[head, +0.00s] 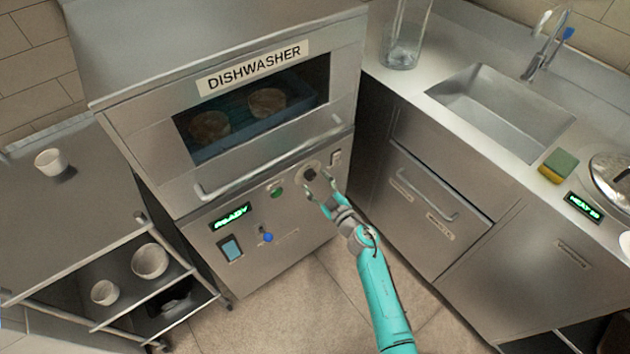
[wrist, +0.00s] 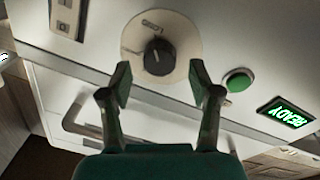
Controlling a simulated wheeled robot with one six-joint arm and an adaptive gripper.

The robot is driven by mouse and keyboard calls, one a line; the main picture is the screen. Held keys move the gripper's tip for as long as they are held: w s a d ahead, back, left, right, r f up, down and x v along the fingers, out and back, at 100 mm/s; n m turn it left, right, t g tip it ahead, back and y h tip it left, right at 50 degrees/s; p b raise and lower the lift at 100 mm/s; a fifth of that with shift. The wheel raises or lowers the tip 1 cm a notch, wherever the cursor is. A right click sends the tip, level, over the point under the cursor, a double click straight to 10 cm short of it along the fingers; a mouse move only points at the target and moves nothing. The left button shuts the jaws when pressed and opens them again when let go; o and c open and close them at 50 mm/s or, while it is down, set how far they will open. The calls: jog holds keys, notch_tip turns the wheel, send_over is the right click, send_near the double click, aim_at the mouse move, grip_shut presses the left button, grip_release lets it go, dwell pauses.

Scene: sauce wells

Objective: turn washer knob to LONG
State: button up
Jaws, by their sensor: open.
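The washer knob (head: 310,175) is a dark round knob on a pale dial plate on the dishwasher's (head: 160,150) front panel. In the wrist view the knob (wrist: 159,56) shows between and just beyond my fingertips. A light mark on it points toward the top of that picture. Small lettering is printed on the dial plate (wrist: 185,35), upside down and too blurred to read surely. My gripper (head: 318,195) is in front of the knob, and in the wrist view its two fingers (wrist: 160,80) are spread on either side, apart from it.
A green button (head: 277,191), a READY display (head: 231,215), a blue-tipped lever (head: 267,237) and a switch (head: 336,158) are on the same panel. The dishwasher's bar handle (head: 270,165) runs above the knob. A counter with a sink (head: 500,110) stands right; a cart (head: 70,215) stands left.

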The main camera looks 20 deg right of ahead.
jog(key=v, duration=1.1)
jog(key=shift+a+f, duration=0.1)
jog(key=s+a+r+m+h, duration=0.2)
jog(key=s+m, duration=0.1)
jog(key=s, duration=0.9)
jog(key=s+a+r+m+h, duration=0.1)
jog(key=s+a+r+m, duration=0.1)
jog(key=s, duration=1)
jog(key=s+r+m+g+h, duration=0.1)
jog(key=s+r, duration=0.4)
jog(key=s, duration=0.3)
jog(key=s+r+m+g+h, duration=0.1)
jog(key=s+r+m, duration=0.1)
jog(key=s+r, duration=0.3)
jog(key=s, duration=0.4)
jog(key=shift+d+r+m+g, duration=0.25)
jog(key=shift+d+m+g, duration=0.05)
jog(key=shift+d+g, duration=0.1)
